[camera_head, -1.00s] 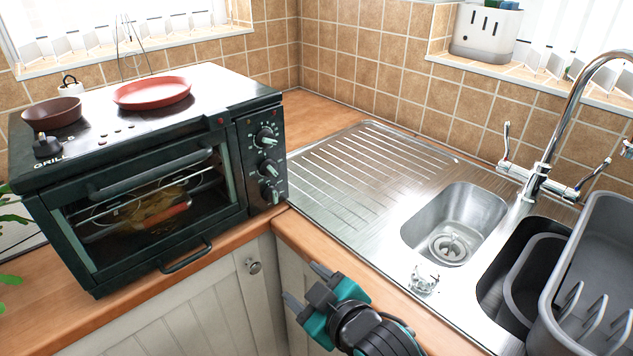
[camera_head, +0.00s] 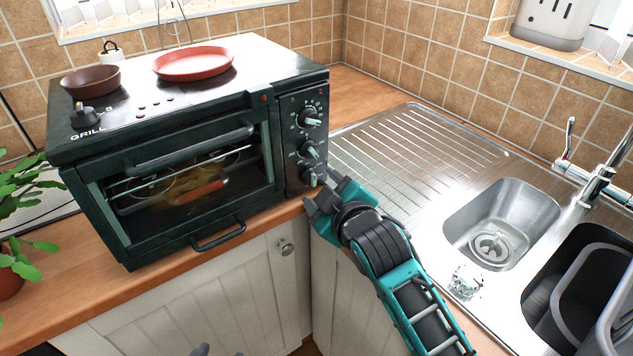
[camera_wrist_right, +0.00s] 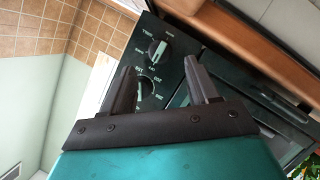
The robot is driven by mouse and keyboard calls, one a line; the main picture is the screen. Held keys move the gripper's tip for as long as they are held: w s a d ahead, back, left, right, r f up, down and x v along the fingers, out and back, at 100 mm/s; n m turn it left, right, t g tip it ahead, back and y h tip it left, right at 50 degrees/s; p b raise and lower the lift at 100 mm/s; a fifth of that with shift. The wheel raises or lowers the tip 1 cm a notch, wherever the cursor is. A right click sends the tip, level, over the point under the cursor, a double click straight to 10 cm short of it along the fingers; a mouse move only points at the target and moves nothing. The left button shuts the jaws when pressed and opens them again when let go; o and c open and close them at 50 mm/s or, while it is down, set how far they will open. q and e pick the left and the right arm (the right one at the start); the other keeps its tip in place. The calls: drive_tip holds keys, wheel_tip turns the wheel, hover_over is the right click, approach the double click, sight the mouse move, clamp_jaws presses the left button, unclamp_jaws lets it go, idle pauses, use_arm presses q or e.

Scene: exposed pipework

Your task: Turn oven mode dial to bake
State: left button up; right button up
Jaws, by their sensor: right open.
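The black toaster oven (camera_head: 180,150) stands on the counter with its door shut. Its control panel has three dials in a column: a top dial (camera_head: 309,118), a middle dial (camera_head: 310,150) and a lowest dial (camera_head: 313,176). The mode marks are too small to read in the head view. My right gripper (camera_head: 321,190) is open, close in front of the lower panel. In the right wrist view, one dial (camera_wrist_right: 147,86) shows between the open fingers, partly hidden, and another dial (camera_wrist_right: 158,48) lies beyond them. Contact is not clear. A small grey tip, probably my left gripper (camera_head: 203,350), shows at the bottom edge.
A red plate (camera_head: 194,64) and brown bowl (camera_head: 91,80) sit on the oven. The steel sink (camera_head: 505,225) and its drainer (camera_head: 415,150) are to the right. A potted plant (camera_head: 15,220) stands at the left. The wooden counter edge (camera_head: 175,270) runs below the oven.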

sight(316, 179)
drive_tip(key=shift+x, duration=2.2)
drive_tip(key=c, duration=1)
drive_tip(key=shift+c, duration=0.2)
drive_tip(key=shift+d, duration=0.1)
drive_tip(key=m+g, duration=0.1)
drive_tip(key=m+g+y, duration=0.1)
drive_tip(key=m, duration=0.1)
drive_tip(key=shift+w+d+r+m+y, duration=0.1)
drive_tip(key=shift+w+d+m+y, duration=0.1)
drive_tip(key=shift+m+y, duration=0.1)
drive_tip(key=m+y, duration=0.1)
drive_tip(key=m, duration=0.1)
drive_tip(key=m+g+y, duration=0.1)
drive_tip(key=m, duration=0.1)
drive_tip(key=shift+w+d+g+y, duration=0.1)
drive_tip(key=shift+d+g+y, duration=0.15)
drive_tip(key=shift+g+y, duration=0.05)
drive_tip(key=shift+m, duration=0.3)
